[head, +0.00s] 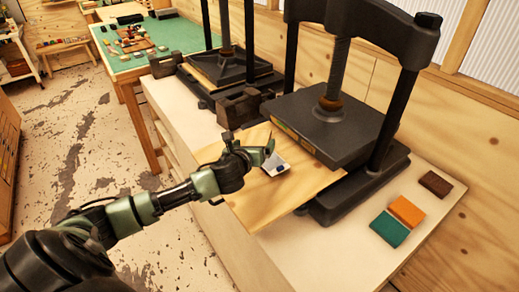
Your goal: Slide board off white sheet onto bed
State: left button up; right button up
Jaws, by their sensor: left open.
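A pale wooden board (300,197) juts out from the nearer black press, partly under its raised plate (335,125). The black bed (372,178) of that press shows below and to the right of the board. How far the board rests on the bed is hidden under the plate. My left gripper (272,158) is over the board's upper left part, with its jaws open. I cannot tell whether it touches the board. A small whitish patch (277,168) shows at its fingertips; I cannot tell whether it is the white sheet. My right gripper is out of view.
A second black press (225,72) and dark blocks (240,107) stand farther back on the bench. Green (389,229), orange (406,210) and brown (436,184) pieces lie right of the near press. A green-topped table (160,36) stands behind.

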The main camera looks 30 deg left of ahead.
aim_at(257, 139)
pick_arm(q)
jog(key=shift+s+a+f, duration=0.3)
jog(key=shift+f, duration=0.05)
jog(key=shift+w, duration=0.15)
jog(key=shift+p+x, duration=0.55)
jog(key=shift+x, duration=3.25)
jog(key=shift+f, duration=0.15)
jog(key=c, duration=1.5)
